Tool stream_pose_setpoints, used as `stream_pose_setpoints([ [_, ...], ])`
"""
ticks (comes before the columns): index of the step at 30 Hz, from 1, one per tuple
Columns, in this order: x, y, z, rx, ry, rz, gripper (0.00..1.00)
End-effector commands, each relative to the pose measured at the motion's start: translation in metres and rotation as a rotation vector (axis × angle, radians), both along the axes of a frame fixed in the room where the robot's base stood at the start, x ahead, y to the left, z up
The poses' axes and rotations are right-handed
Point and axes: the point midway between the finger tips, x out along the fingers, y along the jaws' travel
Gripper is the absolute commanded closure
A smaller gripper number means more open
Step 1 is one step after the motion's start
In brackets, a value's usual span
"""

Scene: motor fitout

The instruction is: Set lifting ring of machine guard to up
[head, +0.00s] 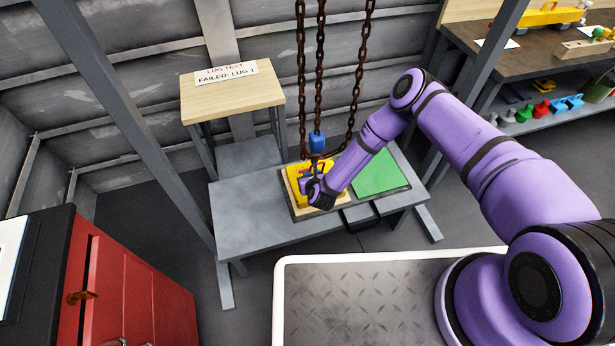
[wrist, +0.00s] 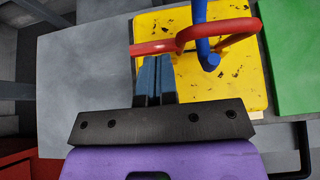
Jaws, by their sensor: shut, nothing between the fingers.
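The machine guard is a worn yellow block (head: 295,179) on the grey bench, beside a green panel. It fills the upper middle of the wrist view (wrist: 232,90). Its red lifting ring (wrist: 160,47) shows there, with a blue hook (wrist: 202,30) at the ring. I cannot tell whether the hook passes through it or how far the ring is tilted. My gripper (head: 311,182) is at the guard, below the hook. In the wrist view its blue-grey fingers (wrist: 154,62) are together and empty, just below the ring's left part; contact is unclear.
Rusty chains (head: 319,70) hang above the guard with a blue hook block (head: 317,142). The green panel (head: 382,173) lies right of the guard. The grey bench (head: 240,222) is bare at left. A wooden stand (head: 232,102) carries a sign. A red cabinet (head: 135,285) stands at lower left.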

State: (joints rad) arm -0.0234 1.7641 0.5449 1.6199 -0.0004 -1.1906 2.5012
Motion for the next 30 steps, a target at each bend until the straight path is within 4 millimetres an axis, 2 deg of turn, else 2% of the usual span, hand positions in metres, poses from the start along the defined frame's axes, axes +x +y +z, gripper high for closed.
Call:
stream_pose_setpoints([
  [10,0.002,0.0,0.001,0.001,0.0,-0.002,1.0],
  [21,0.021,0.006,0.011,0.001,0.0,-0.001,1.0],
  [30,0.021,0.006,0.011,0.0,0.0,0.0,1.0],
])
